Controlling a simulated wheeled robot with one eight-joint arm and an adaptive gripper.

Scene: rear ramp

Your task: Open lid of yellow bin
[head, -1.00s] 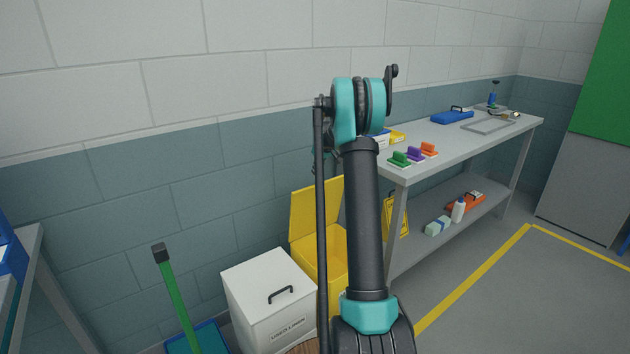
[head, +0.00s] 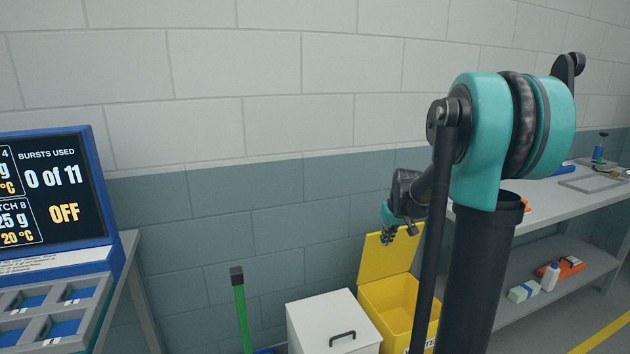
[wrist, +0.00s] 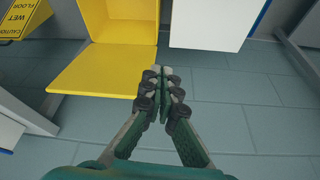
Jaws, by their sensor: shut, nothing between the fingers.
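The yellow bin (head: 385,312) stands by the wall, and its lid (head: 378,258) is raised, tilted back toward the wall. In the wrist view the lid (wrist: 95,75) lies swung out from the bin (wrist: 120,22), whose open mouth shows. My gripper (head: 400,237) is above the bin, near the raised lid's upper right edge. In the wrist view my gripper (wrist: 165,70) is shut and empty, its tips beside the lid's edge. I cannot tell whether they touch it.
A white lidded bin (head: 332,322) stands left of the yellow one. A green handle (head: 242,310) leans farther left, by a stand with a screen (head: 52,190). A grey workbench (head: 555,215) is at right. A yellow wet-floor sign (wrist: 25,18) is near the bin.

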